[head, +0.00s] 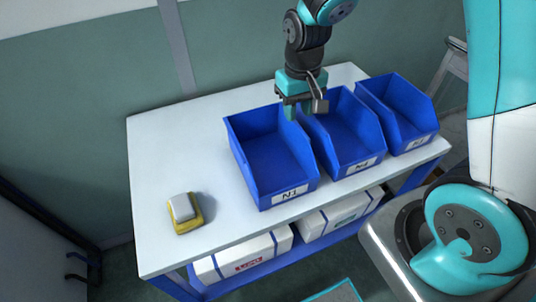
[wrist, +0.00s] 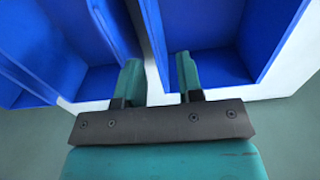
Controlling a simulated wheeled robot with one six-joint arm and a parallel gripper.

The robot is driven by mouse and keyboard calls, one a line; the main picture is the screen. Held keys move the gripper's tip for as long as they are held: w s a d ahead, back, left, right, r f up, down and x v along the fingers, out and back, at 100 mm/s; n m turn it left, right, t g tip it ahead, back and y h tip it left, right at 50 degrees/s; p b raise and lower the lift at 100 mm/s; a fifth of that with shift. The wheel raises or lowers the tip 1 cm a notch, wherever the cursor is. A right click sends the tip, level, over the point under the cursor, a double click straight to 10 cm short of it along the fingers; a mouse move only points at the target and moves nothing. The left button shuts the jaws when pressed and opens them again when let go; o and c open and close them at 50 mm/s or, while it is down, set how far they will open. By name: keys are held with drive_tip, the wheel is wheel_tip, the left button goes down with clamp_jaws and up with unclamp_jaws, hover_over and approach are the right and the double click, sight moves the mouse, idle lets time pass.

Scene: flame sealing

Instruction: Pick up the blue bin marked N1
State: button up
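The blue bin marked N1 (head: 270,160) stands on the white table as the leftmost of three blue bins in the head view. Its white label (head: 290,194) faces the front. It looks empty. My gripper (head: 298,110) is over the back of the bins, near the top edge between N1 and the middle bin. In the wrist view its two teal fingers (wrist: 159,76) are apart, with a blue bin wall (wrist: 155,40) and a narrow gap between them. Whether the fingers touch a wall cannot be told.
The middle bin (head: 345,135) and the right bin (head: 400,110) stand close beside N1. A yellow block with a grey top (head: 185,212) lies at the table's left. White boxes (head: 243,258) sit on the shelf below.

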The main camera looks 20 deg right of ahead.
wheel_tip(320, 180, down, 9)
drive_tip(key=shift+w+d+r+p, duration=0.1)
drive_tip(key=shift+d+r+p, duration=0.05)
drive_tip(key=shift+p, duration=0.2)
clamp_jaws()
